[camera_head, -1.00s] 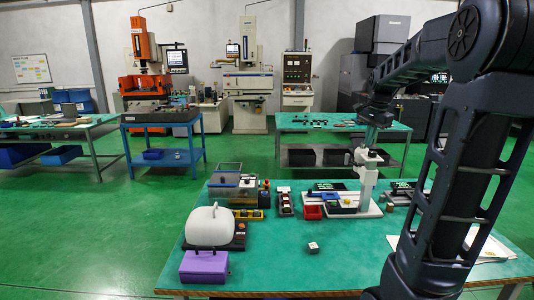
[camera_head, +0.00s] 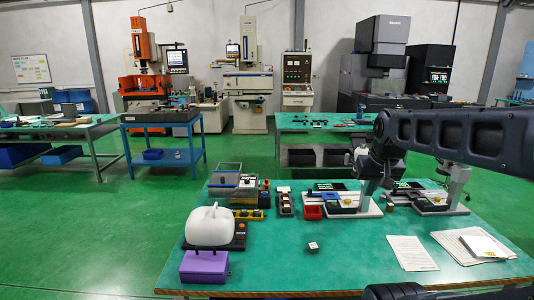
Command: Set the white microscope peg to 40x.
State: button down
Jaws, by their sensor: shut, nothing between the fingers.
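Two white-based microscope stands are on the green table. The left microscope stand (camera_head: 345,211) has a black part and a blue part on its base. The right microscope stand (camera_head: 458,180) has a white column and a similar base. My arm reaches in from the right, and my gripper (camera_head: 366,183) points down in front of the left stand's column, largely covering it. My gripper is shut and empty; its fingertips are small, and I cannot tell whether they touch the stand. The white peg and any magnification marks are too small or hidden to make out.

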jog(key=w+d+r+m, duration=0.1)
jog(key=w+d+r, duration=0.1)
jog(key=w, duration=0.8)
jog(key=w+d+r+m, duration=0.1)
jog(key=w+r, duration=0.1)
jog(key=w, duration=0.7)
jog(key=w+d+r+m, duration=0.1)
jog(key=w+d+r, duration=0.1)
jog(key=w, duration=0.8)
jog(key=w+d+f+m+h, duration=0.15)
jog(key=w+f, duration=0.25)
jog(key=w, duration=0.5)
jog(key=w+d+f, duration=0.2)
jog(key=w+f, duration=0.1)
jog(key=w, duration=0.6)
jog(key=w+d+f+m+h, duration=0.15)
jog(key=w+f, duration=0.25)
jog(key=w, duration=0.5)
jog(key=w+d+r+x, duration=0.1)
jog(key=w+x, duration=0.1)
jog(key=x, duration=1)
jog(key=shift+w+r+g+y, duration=0.2)
jog(key=shift+g+y, duration=0.1)
jog(key=shift+y, duration=0.1)
